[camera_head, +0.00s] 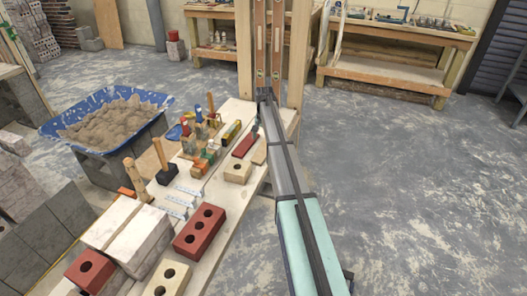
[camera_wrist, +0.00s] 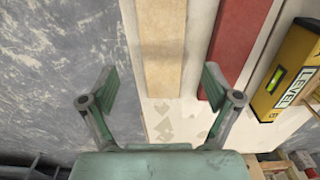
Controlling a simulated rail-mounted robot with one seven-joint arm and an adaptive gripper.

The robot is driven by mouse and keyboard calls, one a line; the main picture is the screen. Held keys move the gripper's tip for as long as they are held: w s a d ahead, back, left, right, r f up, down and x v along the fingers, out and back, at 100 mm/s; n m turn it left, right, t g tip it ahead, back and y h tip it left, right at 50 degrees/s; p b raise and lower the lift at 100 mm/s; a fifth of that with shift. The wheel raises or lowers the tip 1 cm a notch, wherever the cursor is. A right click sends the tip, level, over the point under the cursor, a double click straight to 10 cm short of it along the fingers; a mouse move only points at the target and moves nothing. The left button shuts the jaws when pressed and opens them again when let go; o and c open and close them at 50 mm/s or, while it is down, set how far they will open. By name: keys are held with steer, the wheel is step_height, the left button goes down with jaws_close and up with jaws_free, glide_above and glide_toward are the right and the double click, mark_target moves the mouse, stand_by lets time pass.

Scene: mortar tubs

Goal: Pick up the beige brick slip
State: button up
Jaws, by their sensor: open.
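The beige brick slip (camera_wrist: 162,45) is a long, flat, pale piece lying on the wooden bench in the wrist view. It runs up and out of the top of that picture. In the head view it lies at the bench's right edge (camera_head: 260,154), partly hidden by my arm. My gripper (camera_wrist: 160,82) is open and empty above the bench. Its fingers are spread to either side of the slip's line, with the slip's near end roughly between them. I see no contact with the slip.
A red brick slip (camera_wrist: 236,38) lies parallel on the right, close to my right finger. Beyond it is a yellow level (camera_wrist: 292,75). Floor (camera_wrist: 60,60) lies left of the bench edge. Bricks, tools and a blue mortar tub (camera_head: 52,128) are farther left in the head view.

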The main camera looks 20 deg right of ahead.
mark_target(264, 149)
steer(key=shift+a+f+p, duration=0.15)
steer(key=shift+f+p, duration=0.25)
steer(key=shift+f, duration=2.55)
steer(key=c, duration=1.6)
